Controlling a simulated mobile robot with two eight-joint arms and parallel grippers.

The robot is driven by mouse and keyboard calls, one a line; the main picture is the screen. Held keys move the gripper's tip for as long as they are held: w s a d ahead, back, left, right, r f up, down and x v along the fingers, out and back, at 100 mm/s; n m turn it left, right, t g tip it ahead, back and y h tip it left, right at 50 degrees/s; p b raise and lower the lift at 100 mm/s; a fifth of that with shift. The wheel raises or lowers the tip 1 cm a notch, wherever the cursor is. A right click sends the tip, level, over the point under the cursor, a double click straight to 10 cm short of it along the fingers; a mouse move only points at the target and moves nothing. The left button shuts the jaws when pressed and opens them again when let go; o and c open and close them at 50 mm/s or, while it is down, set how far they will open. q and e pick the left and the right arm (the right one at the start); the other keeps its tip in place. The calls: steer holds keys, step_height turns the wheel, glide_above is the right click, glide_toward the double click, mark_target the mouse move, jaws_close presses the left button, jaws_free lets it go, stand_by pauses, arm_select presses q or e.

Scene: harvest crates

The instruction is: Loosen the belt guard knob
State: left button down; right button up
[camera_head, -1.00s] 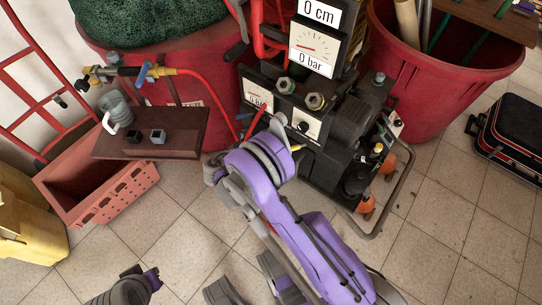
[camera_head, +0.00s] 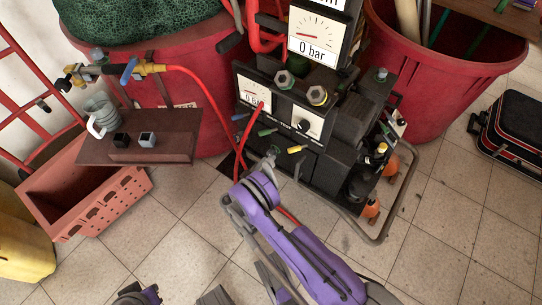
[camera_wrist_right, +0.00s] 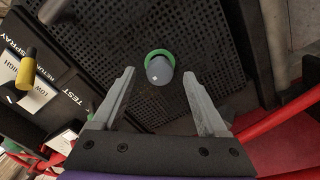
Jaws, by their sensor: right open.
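In the right wrist view a grey round knob with a green ring (camera_wrist_right: 160,68) stands on a black perforated panel (camera_wrist_right: 110,35), which looks like the belt guard. My right gripper (camera_wrist_right: 158,76) is open and empty. Its two grey fingers point at the panel, one to each side of the knob in the picture. The knob appears beyond the fingertips; I see no contact. In the head view the purple right arm (camera_head: 310,262) reaches to the lower front of the black machine (camera_head: 350,120). I cannot make out the guard knob there. My left gripper's fingers do not show.
Coloured levers, including a yellow one (camera_head: 297,149), and a red hose (camera_head: 207,82) are close to my right wrist. Red tubs flank the machine. A black case (camera_head: 515,125) is on the tiled floor at right.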

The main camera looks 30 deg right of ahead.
mark_target(270, 156)
steer(key=shift+b+x, duration=0.3)
steer(key=shift+x, duration=1.65)
jaws_close()
